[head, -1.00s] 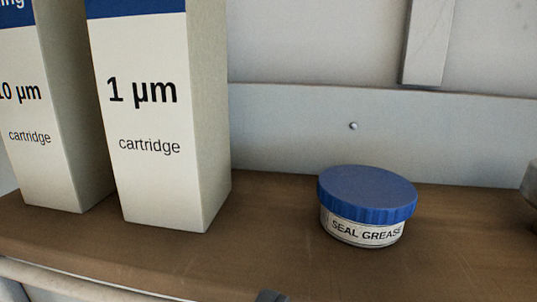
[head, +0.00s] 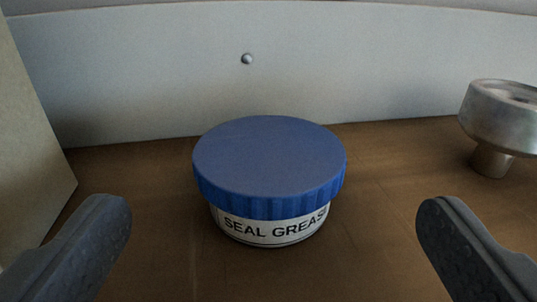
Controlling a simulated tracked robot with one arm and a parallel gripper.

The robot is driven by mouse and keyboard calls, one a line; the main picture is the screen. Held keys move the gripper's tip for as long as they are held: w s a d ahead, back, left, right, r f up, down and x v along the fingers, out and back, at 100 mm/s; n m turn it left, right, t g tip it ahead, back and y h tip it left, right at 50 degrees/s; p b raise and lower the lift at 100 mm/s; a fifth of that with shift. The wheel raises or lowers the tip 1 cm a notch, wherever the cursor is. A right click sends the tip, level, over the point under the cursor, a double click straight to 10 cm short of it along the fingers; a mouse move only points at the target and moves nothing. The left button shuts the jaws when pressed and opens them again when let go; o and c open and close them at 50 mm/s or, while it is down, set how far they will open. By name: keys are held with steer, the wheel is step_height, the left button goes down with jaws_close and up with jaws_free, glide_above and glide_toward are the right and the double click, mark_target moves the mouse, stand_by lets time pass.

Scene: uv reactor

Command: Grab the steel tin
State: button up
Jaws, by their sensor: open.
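A small round tin (head: 268,228) stands upright on the brown shelf. It has a blue ribbed lid and a pale label reading "SEAL GREAS", the end of the word turned out of sight. It is the only tin in view, and bare steel hardly shows on it. My gripper (head: 272,235) is open and empty. Its two dark fingers show at the lower left and lower right, one to each side of the tin and nearer to me, with a gap between each finger and the tin.
The brown shelf (head: 375,235) is bare around the tin. A pale box (head: 30,150) stands at the left edge, close to the left finger. A grey metal knob-like part (head: 500,115) is at the right. A pale back wall (head: 330,65) with a screw rises behind.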

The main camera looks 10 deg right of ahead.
mark_target(268, 196)
steer(key=p+x, duration=0.2)
steer(key=x, duration=0.3)
steer(key=shift+a+p, duration=0.1)
steer(key=shift+p, duration=0.25)
steer(key=shift+s, duration=0.1)
steer(key=c, duration=1.1)
